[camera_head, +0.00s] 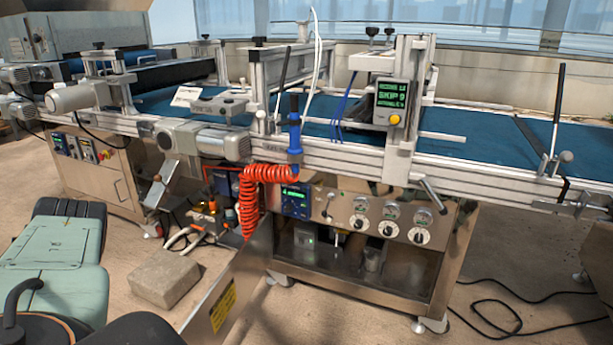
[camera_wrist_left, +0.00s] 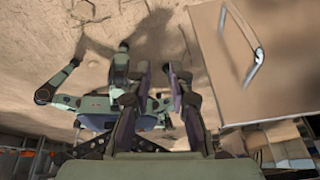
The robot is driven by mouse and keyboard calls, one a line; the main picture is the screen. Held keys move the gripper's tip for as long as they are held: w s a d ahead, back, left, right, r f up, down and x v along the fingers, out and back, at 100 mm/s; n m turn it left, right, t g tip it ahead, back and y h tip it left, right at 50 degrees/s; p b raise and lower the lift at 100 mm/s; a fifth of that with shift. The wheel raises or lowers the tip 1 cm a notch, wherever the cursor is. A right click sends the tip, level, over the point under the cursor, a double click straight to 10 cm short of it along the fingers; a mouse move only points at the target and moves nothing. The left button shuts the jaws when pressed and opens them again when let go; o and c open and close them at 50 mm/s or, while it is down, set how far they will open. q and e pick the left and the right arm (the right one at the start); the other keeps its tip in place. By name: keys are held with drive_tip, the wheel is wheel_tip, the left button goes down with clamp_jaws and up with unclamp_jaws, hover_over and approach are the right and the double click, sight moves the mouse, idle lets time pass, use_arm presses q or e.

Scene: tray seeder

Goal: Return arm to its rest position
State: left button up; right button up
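My left gripper (camera_wrist_left: 159,70) shows in the left wrist view with its two dark fingers apart. A gap of bare floor shows between the fingertips, and nothing is held between them. Behind the fingers, green and black jointed parts of my own body and a dark flat part stand over the sandy floor. In the head view neither gripper can be made out. Green and black parts of my own body fill the lower left corner there. My right gripper shows in neither view.
The tray seeder's blue conveyor (camera_head: 480,130) runs across the head view. A coiled orange hose (camera_head: 249,195) hangs on its front. A concrete block (camera_head: 164,279) and black cables (camera_head: 505,318) lie on the floor. A tan panel with a metal handle (camera_wrist_left: 258,60) stands close by the gripper.

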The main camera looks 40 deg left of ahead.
use_arm(q)
drive_tip(key=w+d+n+t+p, duration=0.1)
drive_tip(key=w+d+n, duration=0.35)
drive_tip(key=d, duration=0.35)
drive_tip(key=w+d+f+n+t+y, duration=0.1)
drive_tip(key=w+d+n, duration=0.35)
drive_tip(key=d, duration=0.35)
drive_tip(key=w+d+n+t+p, duration=0.1)
drive_tip(key=w+d+n, duration=0.35)
drive_tip(key=d, duration=0.35)
drive_tip(key=s+d+r+n+g+y+p, duration=0.1)
drive_tip(key=s+d+r+g+p, duration=0.1)
drive_tip(key=d+r, duration=0.5)
drive_tip(key=s+d+r+n+g+y+p, duration=0.1)
drive_tip(key=s+d+r+g+y+p, duration=0.1)
drive_tip(key=d+r, duration=0.4)
wheel_tip(320, 180, up, 4)
drive_tip(key=shift+d+f+n, duration=0.1)
drive_tip(key=shift+d+n, duration=0.25)
drive_tip(key=shift+d, duration=0.05)
drive_tip(key=shift+s, duration=0.15)
